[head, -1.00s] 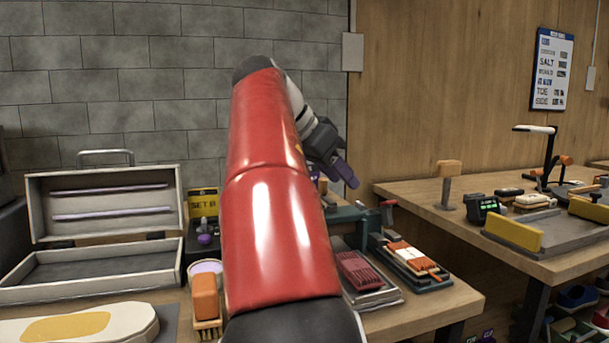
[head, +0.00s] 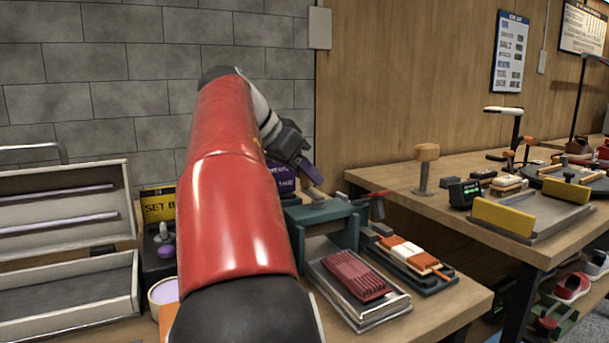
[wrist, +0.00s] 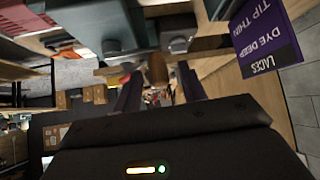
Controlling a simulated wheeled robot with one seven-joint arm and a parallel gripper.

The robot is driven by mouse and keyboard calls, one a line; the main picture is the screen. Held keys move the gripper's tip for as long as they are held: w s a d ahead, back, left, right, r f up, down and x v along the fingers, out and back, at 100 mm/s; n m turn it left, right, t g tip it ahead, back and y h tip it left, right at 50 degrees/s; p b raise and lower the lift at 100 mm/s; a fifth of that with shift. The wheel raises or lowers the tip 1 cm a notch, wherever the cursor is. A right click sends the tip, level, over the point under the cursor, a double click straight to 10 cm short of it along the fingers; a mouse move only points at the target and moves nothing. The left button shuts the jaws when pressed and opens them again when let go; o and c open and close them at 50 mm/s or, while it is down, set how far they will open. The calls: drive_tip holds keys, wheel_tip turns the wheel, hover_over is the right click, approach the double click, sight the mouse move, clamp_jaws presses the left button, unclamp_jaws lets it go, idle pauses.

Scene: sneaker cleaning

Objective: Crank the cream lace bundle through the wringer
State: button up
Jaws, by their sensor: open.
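The teal wringer frame (head: 325,218) stands on the near workbench, partly hidden behind my red arm. A dark crank-like part with a red top (head: 376,206) is at its right side. My gripper (head: 307,180), with purple fingers, is above and behind the frame in the head view. In the wrist view my gripper (wrist: 158,88) has its fingers apart. A brown wooden knob (wrist: 158,68) shows between and beyond the fingertips; I cannot tell the distance. A grey-teal body (wrist: 95,32) behind it appears to be the wringer. I cannot make out a cream lace bundle.
A metal tray (head: 385,312) with a red ridged block (head: 352,275) lies before the wringer. An orange and cream piece (head: 408,254) lies beside it. An open case (head: 65,300) is at left. A purple sign (wrist: 265,40) stands near my gripper. A second bench (head: 400,198) is at right.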

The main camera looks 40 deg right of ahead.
drive_tip(key=shift+d+f, duration=0.25)
clamp_jaws()
